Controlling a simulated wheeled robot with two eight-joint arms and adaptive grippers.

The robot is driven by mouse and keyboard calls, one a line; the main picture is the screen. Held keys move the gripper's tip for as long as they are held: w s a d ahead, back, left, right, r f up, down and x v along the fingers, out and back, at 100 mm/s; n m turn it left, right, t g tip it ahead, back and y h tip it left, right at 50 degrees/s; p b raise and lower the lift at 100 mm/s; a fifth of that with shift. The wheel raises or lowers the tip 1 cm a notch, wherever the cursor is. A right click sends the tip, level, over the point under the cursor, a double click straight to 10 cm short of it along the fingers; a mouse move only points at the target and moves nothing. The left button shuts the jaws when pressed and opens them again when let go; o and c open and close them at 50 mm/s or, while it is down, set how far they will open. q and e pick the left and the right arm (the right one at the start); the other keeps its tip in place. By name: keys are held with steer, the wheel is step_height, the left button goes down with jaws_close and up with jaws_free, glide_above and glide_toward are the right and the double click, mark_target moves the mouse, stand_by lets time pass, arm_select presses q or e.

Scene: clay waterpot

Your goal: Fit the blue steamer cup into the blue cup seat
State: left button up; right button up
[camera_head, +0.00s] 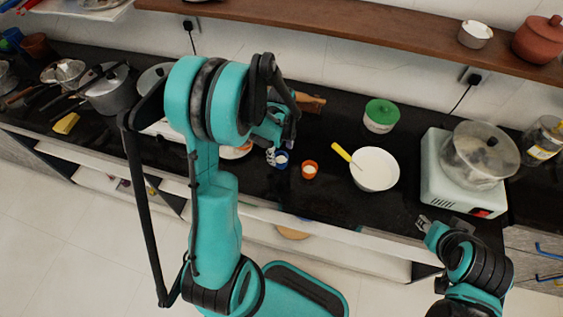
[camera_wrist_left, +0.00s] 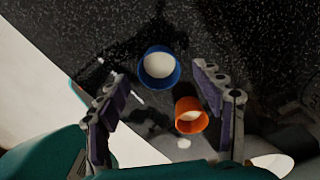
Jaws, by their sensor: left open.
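A small blue cup (camera_head: 281,160) with a white inside or filling stands on the dark counter. It also shows in the left wrist view as a blue ring around white (camera_wrist_left: 141,72). My left gripper (camera_head: 270,155) is open over this area. In the left wrist view its two fingertips (camera_wrist_left: 160,76) are spread to either side of the blue cup, apart from it. An orange cup (camera_head: 309,170) stands just right of the blue one. I cannot make out a separate blue cup seat. My right gripper (camera_head: 424,223) is low at the right, near the counter's front edge.
A white bowl with a yellow-handled utensil (camera_head: 374,170) stands to the right. Pots (camera_head: 108,92) crowd the left. Some counter between the orange cup and bowl is clear.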

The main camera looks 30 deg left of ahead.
mark_target(281, 158)
arm_select(q)
step_height(281, 158, down, 4)
steer(key=shift+f+b, duration=0.1)
steer(key=shift+b, duration=0.6)
steer(key=shift+s, duration=0.1)
steer(key=shift+c, duration=1)
steer(key=c, duration=0.8)
steer(key=shift+c, duration=0.2)
steer(key=shift+r, duration=0.2)
